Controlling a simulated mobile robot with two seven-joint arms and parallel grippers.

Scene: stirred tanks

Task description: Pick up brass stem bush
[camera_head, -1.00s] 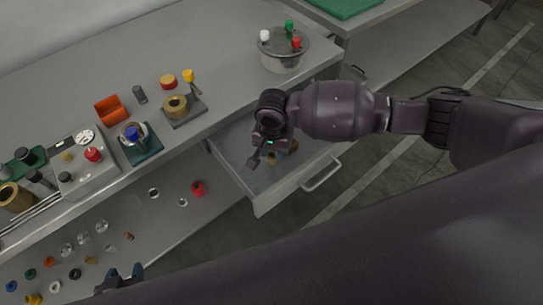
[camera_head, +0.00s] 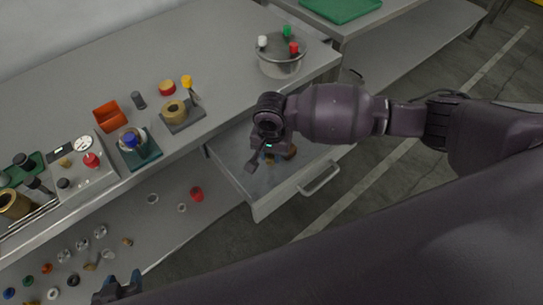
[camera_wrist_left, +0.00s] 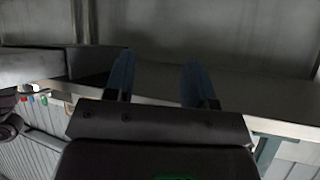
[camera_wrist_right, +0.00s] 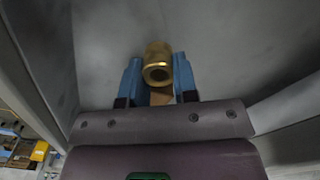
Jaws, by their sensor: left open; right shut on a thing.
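The brass stem bush (camera_wrist_right: 158,62) is a gold, hollow cylinder in the right wrist view, with its bore facing the camera. My right gripper (camera_wrist_right: 157,82) has its two blue fingers closed on either side of it. In the head view my right gripper (camera_head: 263,160) is down inside the open drawer, and a small brass-coloured bit (camera_head: 269,158) shows beside it, partly hidden. My left gripper (camera_head: 121,288) is low at the left of the head view. It is open and empty in the left wrist view (camera_wrist_left: 158,82).
The open drawer (camera_head: 262,208) has raised walls around my right gripper, and a brown piece (camera_head: 291,152) lies in it. The bench above holds a grey pot (camera_head: 281,66), a brass ring on a grey block (camera_head: 174,111) and a gauge box (camera_head: 80,168). Several small parts lie on the lower shelf.

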